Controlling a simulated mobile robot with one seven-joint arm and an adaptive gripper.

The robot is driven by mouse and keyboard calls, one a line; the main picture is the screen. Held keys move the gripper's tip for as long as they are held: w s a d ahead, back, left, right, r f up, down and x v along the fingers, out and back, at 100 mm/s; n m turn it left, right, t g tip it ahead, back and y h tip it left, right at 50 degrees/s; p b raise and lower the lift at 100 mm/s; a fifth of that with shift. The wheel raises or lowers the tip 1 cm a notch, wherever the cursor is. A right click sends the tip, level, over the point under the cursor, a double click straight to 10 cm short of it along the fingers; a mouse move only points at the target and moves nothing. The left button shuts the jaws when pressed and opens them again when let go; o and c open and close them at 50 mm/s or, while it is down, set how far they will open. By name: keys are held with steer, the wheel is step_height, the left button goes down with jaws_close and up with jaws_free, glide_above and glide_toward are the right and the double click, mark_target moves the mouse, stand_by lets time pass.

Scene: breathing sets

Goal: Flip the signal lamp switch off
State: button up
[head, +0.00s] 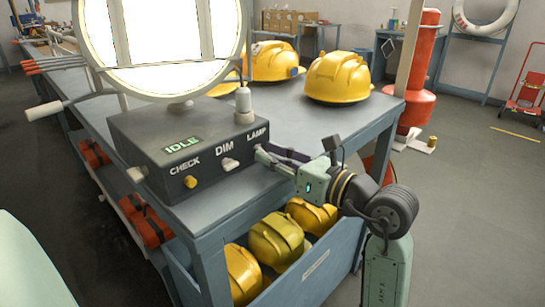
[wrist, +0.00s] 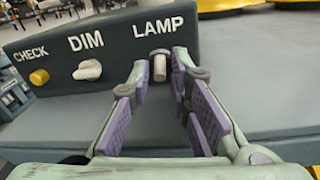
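The signal lamp (head: 160,45) is a large round lamp, lit bright white, on a dark grey control box (head: 150,150) with a green IDLE display. The LAMP switch (wrist: 159,66) is a short metal toggle under the LAMP label in the wrist view, pointing downward. My gripper (head: 262,152) is at the right end of the box front. Its purple-padded fingers (wrist: 161,78) are open, one on each side of the LAMP switch, with small gaps visible. In the head view the fingertips mostly hide the switch.
A DIM knob (wrist: 88,70) and a yellow CHECK button (wrist: 39,77) are left of the LAMP switch. Yellow helmets (head: 338,77) stand on the workbench (head: 300,125) behind the box. More helmets (head: 275,240) lie in the blue bin below. Bare benchtop lies right of the box.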

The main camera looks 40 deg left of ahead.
mark_target(260, 148)
jaws_close()
steer(key=shift+r, duration=0.1)
steer(key=shift+d+r+h+p, duration=0.1)
steer(key=shift+r+h+p, duration=0.4)
steer(key=shift+p, duration=0.5)
steer(key=h+p, duration=0.1)
steer(key=r+h+p, duration=0.1)
steer(key=shift+p, duration=0.35)
steer(key=h+p, duration=0.2)
steer(key=shift+r+h, duration=0.3)
steer(key=shift+h, duration=0.1)
steer(key=shift+a+r+h+p, duration=0.2)
steer(key=shift+h+p, duration=0.25)
steer(key=shift+h, duration=0.25)
steer(key=shift+a+r+h+p, duration=0.15)
steer(key=shift+h+p, duration=0.3)
steer(key=shift+h, duration=0.25)
steer(key=shift+o, duration=1.9)
jaws_free()
